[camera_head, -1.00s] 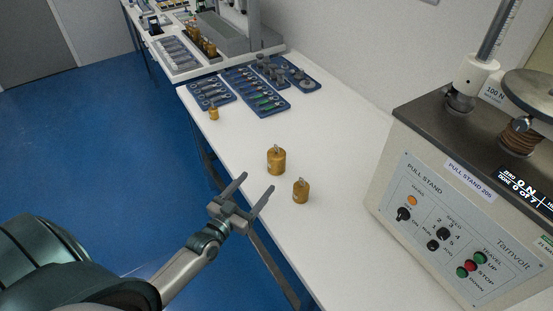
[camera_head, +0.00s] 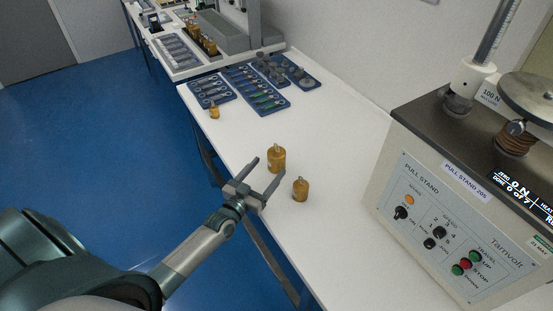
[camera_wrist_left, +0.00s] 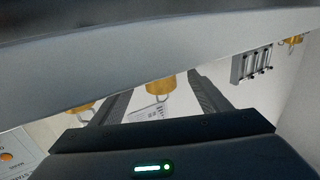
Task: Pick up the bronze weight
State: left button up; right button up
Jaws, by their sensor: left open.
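A larger bronze weight (camera_head: 277,160) with a ring on top stands upright on the white bench. A smaller bronze weight (camera_head: 300,190) stands just right of it, nearer the front, and another small one (camera_head: 214,111) stands farther back by the trays. My left gripper (camera_head: 267,171) is open and empty at the bench's front edge, its fingers pointing at the larger weight. In the left wrist view a bronze weight (camera_wrist_left: 160,86) appears between the two open fingers (camera_wrist_left: 158,90), with another bronze weight (camera_wrist_left: 80,107) beyond the left finger. My right gripper is out of view.
A pull stand machine (camera_head: 450,190) with knobs stands at the right. Blue tool trays (camera_head: 256,90) lie behind the weights, with a white tray and other equipment farther back. The bench (camera_head: 335,150) between the weights and the machine is clear.

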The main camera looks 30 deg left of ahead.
aim_at(272, 163)
pick_arm(q)
jog(key=w, duration=0.1)
jog(key=w+p, duration=0.1)
jog(key=w, duration=0.1)
jog(key=shift+w+d+r, duration=0.1)
jog(key=shift+d+r, duration=0.1)
jog(key=shift+r, duration=0.2)
jog(key=shift+w+f, duration=0.1)
jog(key=shift+w, duration=0.5)
jog(key=c, duration=1.5)
jog(key=shift+w+r, duration=0.1)
jog(key=shift+r, duration=0.3)
grip_shut()
jog(key=shift+w, duration=0.1)
jog(key=shift+f, duration=0.1)
